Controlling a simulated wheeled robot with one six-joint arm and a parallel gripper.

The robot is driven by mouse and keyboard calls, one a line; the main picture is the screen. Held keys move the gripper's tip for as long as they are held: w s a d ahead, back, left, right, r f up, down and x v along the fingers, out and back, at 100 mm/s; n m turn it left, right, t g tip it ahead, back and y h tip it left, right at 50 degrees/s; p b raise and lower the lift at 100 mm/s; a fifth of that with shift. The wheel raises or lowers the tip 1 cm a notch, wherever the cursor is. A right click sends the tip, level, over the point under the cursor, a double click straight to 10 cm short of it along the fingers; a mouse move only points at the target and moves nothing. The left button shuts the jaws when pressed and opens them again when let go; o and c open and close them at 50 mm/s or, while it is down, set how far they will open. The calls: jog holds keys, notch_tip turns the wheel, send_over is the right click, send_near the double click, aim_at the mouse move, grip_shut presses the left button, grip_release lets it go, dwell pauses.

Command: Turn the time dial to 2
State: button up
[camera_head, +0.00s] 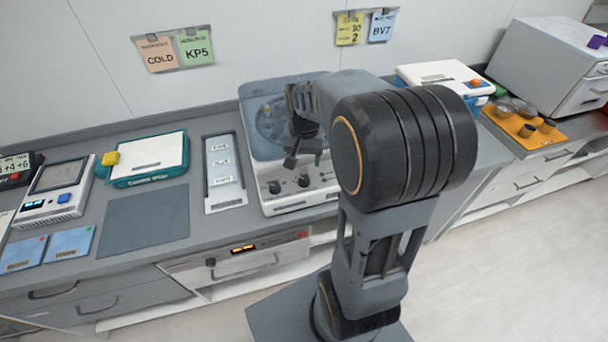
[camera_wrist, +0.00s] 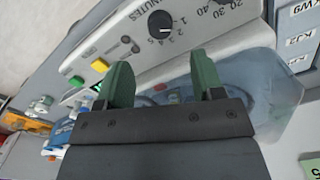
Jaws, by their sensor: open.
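The machine (camera_head: 330,193) with two black knobs on its front stands on the counter in the head view. The time dial (camera_wrist: 160,24), a black knob marked MINUTES with small numbers around it, shows at the top of the wrist view. A white mark is on the knob, but I cannot tell which number it points to. My gripper (camera_wrist: 163,80) has its two green fingers apart with nothing between them. The dial lies beyond the fingertips, not touched. In the head view my gripper (camera_head: 303,148) is above the machine's front, partly hidden by my arm.
A second knob scale (camera_wrist: 222,10) with 20, 30 and 40 is cut off at the wrist view's top edge. A yellow button (camera_wrist: 99,65) and a green button (camera_wrist: 77,80) sit left of the fingers. A labelled strip (camera_head: 222,172) lies left of the machine.

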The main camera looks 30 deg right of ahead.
aim_at(304, 178)
notch_tip(304, 178, down, 8)
jog(key=shift+f, duration=0.1)
dwell(0.4)
jog(key=shift+c, duration=0.3)
jog(key=c, duration=0.8)
jog(key=shift+c, duration=0.2)
jog(key=shift+m+b, duration=0.35)
jog(key=shift+m, duration=2.45)
